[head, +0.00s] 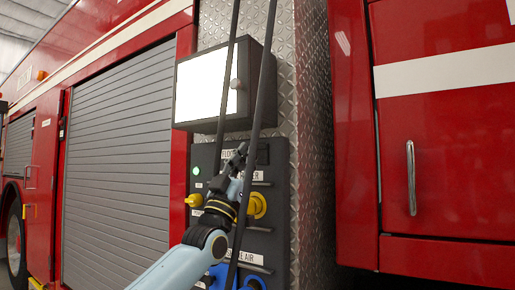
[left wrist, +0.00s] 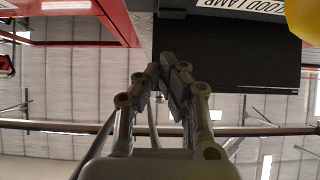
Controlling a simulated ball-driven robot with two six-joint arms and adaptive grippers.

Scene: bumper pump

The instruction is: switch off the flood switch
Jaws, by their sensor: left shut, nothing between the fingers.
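The dark control panel (head: 281,211) carries the flood lamp label, which my left gripper (head: 238,157) partly covers. In the left wrist view the end of that label (left wrist: 255,5) reads "OOD LAMP" at the top edge. My left gripper is shut and empty, in front of the upper part of the panel; its fingers (left wrist: 168,68) meet in the left wrist view. I cannot make out the flood switch or its position, nor whether the fingertips touch the panel. A green light (head: 196,170) glows at the panel's left. My right gripper is not in view.
A box with a bright white screen (head: 203,85) is mounted just above the panel. Two dark strips cross in front of the box and panel. A yellow knob (head: 257,205) and blue fittings (head: 254,283) sit lower. A red door with a handle (head: 411,178) is at the right.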

